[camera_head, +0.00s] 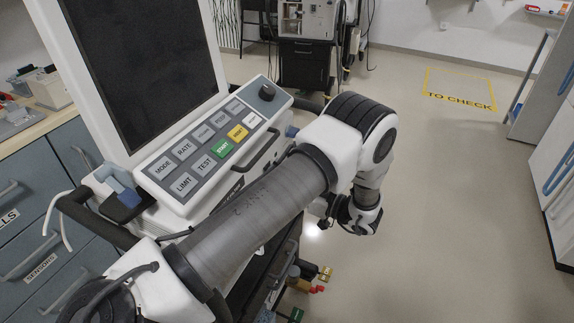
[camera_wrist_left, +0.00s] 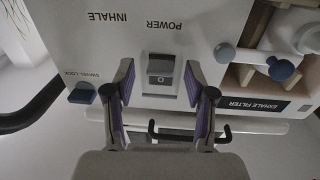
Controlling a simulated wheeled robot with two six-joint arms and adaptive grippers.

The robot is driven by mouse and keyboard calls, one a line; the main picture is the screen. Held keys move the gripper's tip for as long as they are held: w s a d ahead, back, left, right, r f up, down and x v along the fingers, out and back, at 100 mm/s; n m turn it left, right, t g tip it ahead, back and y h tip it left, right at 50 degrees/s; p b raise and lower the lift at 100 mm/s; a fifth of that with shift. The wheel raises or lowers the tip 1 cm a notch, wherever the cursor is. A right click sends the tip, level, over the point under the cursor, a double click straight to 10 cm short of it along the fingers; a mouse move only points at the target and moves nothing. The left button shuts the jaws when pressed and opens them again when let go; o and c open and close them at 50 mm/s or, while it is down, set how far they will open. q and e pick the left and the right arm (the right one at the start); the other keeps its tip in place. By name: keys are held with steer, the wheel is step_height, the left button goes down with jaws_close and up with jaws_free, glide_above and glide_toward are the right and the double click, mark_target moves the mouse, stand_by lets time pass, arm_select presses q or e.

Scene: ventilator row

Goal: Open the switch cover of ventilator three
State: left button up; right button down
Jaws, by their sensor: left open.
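A ventilator (camera_head: 215,150) with a dark screen and a sloped key panel stands at the left in the head view; I see no number on it. Its power switch with cover (camera_wrist_left: 159,68), a small grey and dark square under the upside-down word POWER, shows in the left wrist view. The cover looks closed over the switch. My left gripper (camera_wrist_left: 159,84) is open, its two purple-padded fingers on either side of the switch and apart from it. In the head view my left arm crosses in front of the ventilator and hides its lower face. My right gripper is not in view.
In the left wrist view a blue swivel lock (camera_wrist_left: 82,93) is left of the fingers and an exhale filter bay (camera_wrist_left: 270,60) right of them. A black handle (camera_wrist_left: 190,132) lies close below. Grey drawers (camera_head: 45,225) stand at the far left. The floor at right is clear.

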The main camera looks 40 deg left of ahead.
arm_select(q)
jaws_close()
steer(key=shift+r, duration=0.1)
